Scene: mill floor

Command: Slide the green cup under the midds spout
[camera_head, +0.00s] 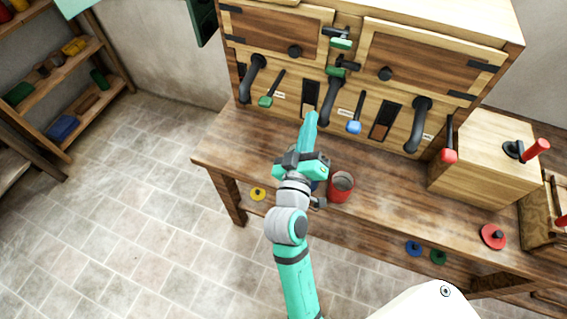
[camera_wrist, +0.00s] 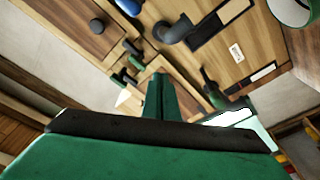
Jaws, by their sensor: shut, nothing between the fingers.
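My gripper (camera_head: 310,118) is shut and empty, reaching over the workbench toward the front of the wooden mill cabinet. Its closed fingers also show in the wrist view (camera_wrist: 158,85). Three dark curved spouts are on the cabinet: left (camera_head: 250,78), middle (camera_head: 331,98) and right (camera_head: 420,122). Their small labels are unreadable, so I cannot tell which is midds. I cannot make out the green cup in the head view; my arm hides part of the bench. A pale round thing with a green rim (camera_wrist: 293,10) is cut off in the wrist view; I cannot tell if it is the cup.
A red cup (camera_head: 341,187) stands on the bench (camera_head: 385,185) just right of my gripper. A wooden box (camera_head: 480,165) stands at right. The bench's left end is clear.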

